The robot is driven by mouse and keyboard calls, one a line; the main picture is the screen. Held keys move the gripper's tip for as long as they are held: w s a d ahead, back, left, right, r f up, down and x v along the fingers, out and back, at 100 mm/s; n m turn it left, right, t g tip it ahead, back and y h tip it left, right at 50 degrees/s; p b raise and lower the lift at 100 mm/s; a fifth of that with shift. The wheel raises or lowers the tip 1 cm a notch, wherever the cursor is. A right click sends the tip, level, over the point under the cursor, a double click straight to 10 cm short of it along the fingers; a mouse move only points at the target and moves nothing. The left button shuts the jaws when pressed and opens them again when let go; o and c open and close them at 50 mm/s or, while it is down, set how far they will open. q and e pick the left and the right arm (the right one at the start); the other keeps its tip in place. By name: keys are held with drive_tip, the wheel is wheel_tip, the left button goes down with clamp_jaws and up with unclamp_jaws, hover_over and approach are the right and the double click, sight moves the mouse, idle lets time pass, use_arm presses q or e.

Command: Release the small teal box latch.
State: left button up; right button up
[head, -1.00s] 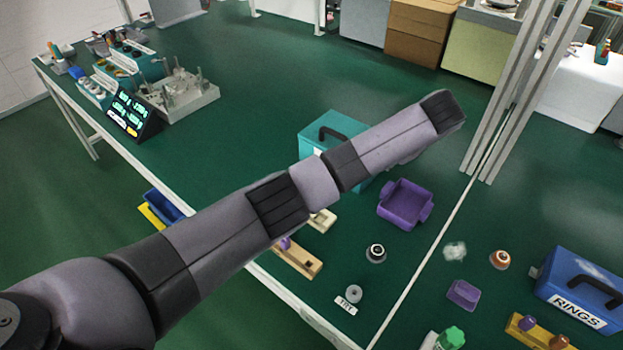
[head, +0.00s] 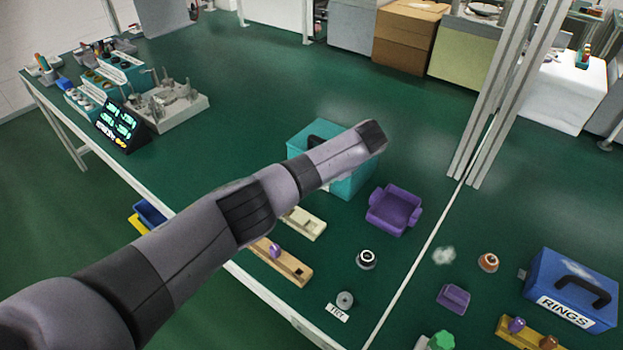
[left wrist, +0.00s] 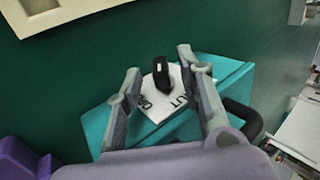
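The teal box (head: 352,182) stands on the green table, partly hidden behind my left arm in the head view. In the left wrist view the teal box (left wrist: 228,68) shows a white label (left wrist: 150,108) with black letters, partly covered. A small black latch (left wrist: 161,72) stands up from the label. The black carry handle (left wrist: 245,118) is at the box's right. My left gripper (left wrist: 160,63) is open, with one finger on each side of the latch and visible gaps between. The head view hides its fingers behind the arm. My right gripper is not in view.
A purple bin (head: 394,211) stands close to the teal box; it also shows in the left wrist view (left wrist: 18,160). A cream block (head: 305,224) and a wooden strip (head: 290,265) lie nearer. A blue RINGS box (head: 575,285) and metal posts (head: 490,110) are at right.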

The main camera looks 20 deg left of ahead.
use_arm(q)
drive_tip(key=shift+x, duration=1.45)
clamp_jaws()
drive_tip(key=shift+d, duration=0.1)
drive_tip(key=shift+f, duration=0.1)
